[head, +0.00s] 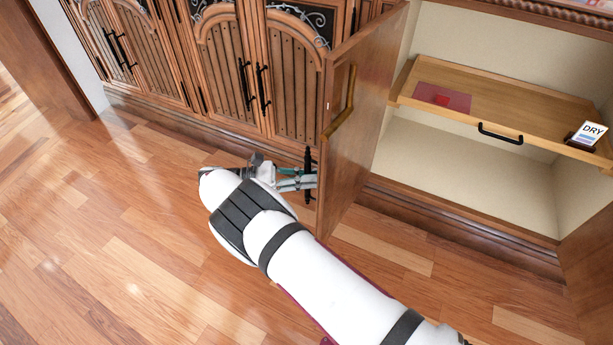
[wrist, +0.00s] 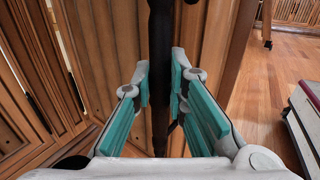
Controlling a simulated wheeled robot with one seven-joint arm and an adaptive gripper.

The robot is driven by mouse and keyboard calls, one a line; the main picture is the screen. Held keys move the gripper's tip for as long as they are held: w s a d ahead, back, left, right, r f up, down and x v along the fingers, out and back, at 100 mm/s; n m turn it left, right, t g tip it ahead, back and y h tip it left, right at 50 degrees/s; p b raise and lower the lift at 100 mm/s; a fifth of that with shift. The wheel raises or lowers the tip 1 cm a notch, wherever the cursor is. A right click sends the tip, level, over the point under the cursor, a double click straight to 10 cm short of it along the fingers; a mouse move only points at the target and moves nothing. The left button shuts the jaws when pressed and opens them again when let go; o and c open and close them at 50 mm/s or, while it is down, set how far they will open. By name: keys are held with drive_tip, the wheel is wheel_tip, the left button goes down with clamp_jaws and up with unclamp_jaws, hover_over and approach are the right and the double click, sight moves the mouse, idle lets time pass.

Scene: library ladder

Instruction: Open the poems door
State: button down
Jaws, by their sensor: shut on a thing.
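A wooden cupboard door (head: 343,165) stands swung out from the open cupboard in the head view. No poems label is legible. My gripper (head: 306,180) is low at the door's left side, shut on its black bar handle (head: 308,160). In the wrist view the dark handle (wrist: 161,70) runs upright between the teal-padded fingers of my gripper (wrist: 160,95). My forearm and the door edge hide part of the contact in the head view.
The open cupboard holds a wooden pull-out shelf (head: 540,105) with a black handle, a red mat (head: 425,97) and a small DRY sign (head: 587,134). A brass bar (head: 343,108) is on the door's inner face. Closed carved doors (head: 215,65) stand left. Floor (head: 110,230) is clear at left.

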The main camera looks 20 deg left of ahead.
sight(308, 147)
drive_tip(key=shift+w+d, duration=0.1)
drive_tip(key=c, duration=1.6)
unclamp_jaws()
drive_tip(key=shift+o, duration=0.2)
drive_tip(key=shift+r, duration=0.1)
wheel_tip(308, 147, up, 10)
drive_tip(key=shift+f, duration=0.15)
